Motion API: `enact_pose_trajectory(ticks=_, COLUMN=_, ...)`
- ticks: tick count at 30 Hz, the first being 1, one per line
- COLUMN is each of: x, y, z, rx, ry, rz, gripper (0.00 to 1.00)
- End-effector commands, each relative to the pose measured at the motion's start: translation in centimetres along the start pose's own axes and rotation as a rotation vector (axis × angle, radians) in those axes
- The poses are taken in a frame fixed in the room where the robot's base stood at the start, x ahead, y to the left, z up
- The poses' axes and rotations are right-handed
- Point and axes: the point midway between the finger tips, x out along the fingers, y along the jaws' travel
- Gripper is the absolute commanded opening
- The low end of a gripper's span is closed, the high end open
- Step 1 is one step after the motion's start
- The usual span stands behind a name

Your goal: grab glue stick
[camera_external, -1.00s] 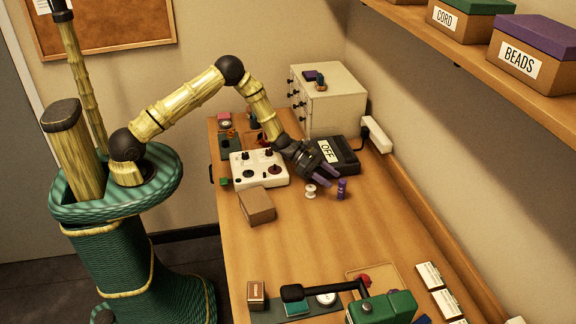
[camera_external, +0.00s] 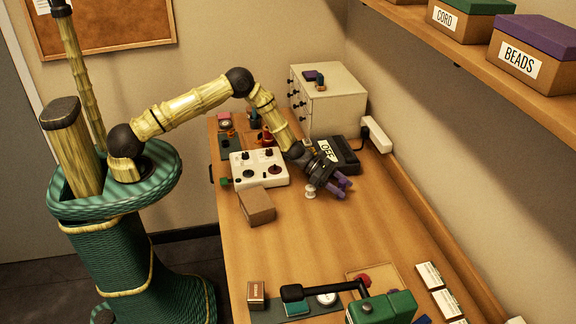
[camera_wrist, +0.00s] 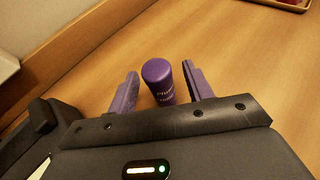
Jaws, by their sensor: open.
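The glue stick (camera_wrist: 158,80) is a purple cylinder with pale lettering, standing on the table. In the wrist view it is between the two purple fingers of my gripper (camera_wrist: 160,90), nearer the right finger. The fingers are apart, with a visible gap on the left side. In the external view my gripper (camera_external: 338,186) is low over the table, and the glue stick is hard to tell from the purple fingers there.
A white spool (camera_external: 310,192) stands just left of my gripper. A black box marked OFF (camera_external: 345,155) is behind it, and a white control panel (camera_external: 258,168) and brown box (camera_external: 257,205) are to the left.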

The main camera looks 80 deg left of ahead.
Motion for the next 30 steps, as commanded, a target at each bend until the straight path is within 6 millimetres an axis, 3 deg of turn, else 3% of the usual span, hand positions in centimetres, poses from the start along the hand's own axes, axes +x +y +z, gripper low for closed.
enact_pose_trajectory(ticks=8, x=0.0, y=0.0, z=0.0, rx=0.000, ry=-0.001, rz=0.000, gripper=0.49)
enact_pose_trajectory(ticks=15, x=0.0, y=0.0, z=0.0, rx=0.000, ry=-0.001, rz=0.000, gripper=0.03)
enact_pose_trajectory(ticks=24, x=-0.1, y=0.0, z=0.2, rx=0.001, ry=-0.001, rz=0.000, gripper=0.03)
enact_pose_trajectory(ticks=30, x=-0.7, y=0.0, z=1.7, rx=0.002, ry=-0.004, rz=0.000, gripper=0.03)
